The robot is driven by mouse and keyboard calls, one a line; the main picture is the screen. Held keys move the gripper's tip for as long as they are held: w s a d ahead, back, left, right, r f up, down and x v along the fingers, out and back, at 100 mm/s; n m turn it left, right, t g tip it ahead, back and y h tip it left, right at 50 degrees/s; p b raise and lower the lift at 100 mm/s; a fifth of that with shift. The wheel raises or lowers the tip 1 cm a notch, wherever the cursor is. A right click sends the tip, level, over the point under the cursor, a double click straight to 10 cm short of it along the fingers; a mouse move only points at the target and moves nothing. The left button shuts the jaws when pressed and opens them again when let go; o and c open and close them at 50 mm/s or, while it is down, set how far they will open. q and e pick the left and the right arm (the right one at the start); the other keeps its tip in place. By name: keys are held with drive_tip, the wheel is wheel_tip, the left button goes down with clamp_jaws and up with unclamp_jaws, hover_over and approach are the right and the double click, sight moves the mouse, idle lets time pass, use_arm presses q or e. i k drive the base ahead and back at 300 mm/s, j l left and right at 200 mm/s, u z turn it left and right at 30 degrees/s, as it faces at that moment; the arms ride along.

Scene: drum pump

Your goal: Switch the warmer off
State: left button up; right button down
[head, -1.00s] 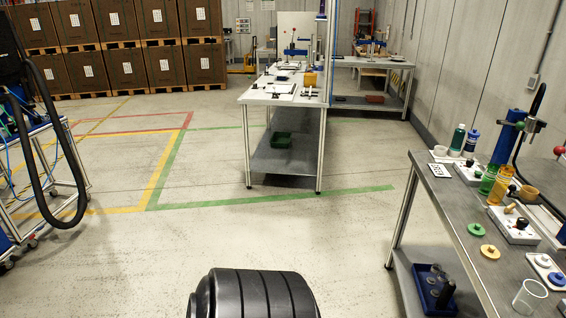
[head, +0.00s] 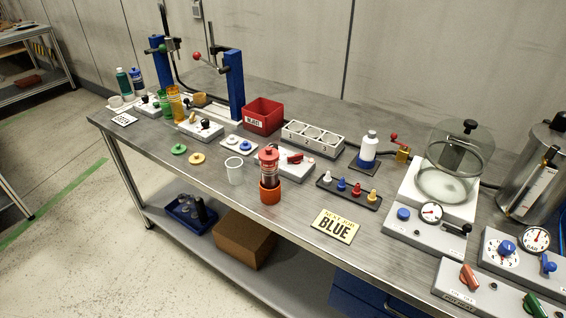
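No unit in the head view carries a label that I can read as a warmer. Possible units are a grey box with a red lever (head: 296,159) behind the red-topped container (head: 269,176), and a grey box with a red knob and a green knob (head: 490,292) at the lower right, cut by the frame edge. A grey box with a blue dial and a gauge (head: 520,252) stands just behind that. I cannot tell their on or off states. Neither gripper is in view.
The long metal bench (head: 300,225) holds a clear glass chamber (head: 455,165), a steel vessel (head: 535,165), a red bin (head: 262,116), a white-capped bottle (head: 368,150), a clear cup (head: 235,170) and a yellow BLUE sign (head: 335,226). A cardboard box (head: 244,238) lies on the lower shelf. Floor at left is clear.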

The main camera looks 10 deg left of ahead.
sight(295, 159)
drive_tip(key=i+j+z, duration=0.2)
drive_tip(key=i+j, duration=0.15)
drive_tip(key=j, duration=0.3)
drive_tip(key=i+j+z, duration=0.1)
drive_tip(key=j, duration=0.25)
drive_tip(key=i, duration=0.1)
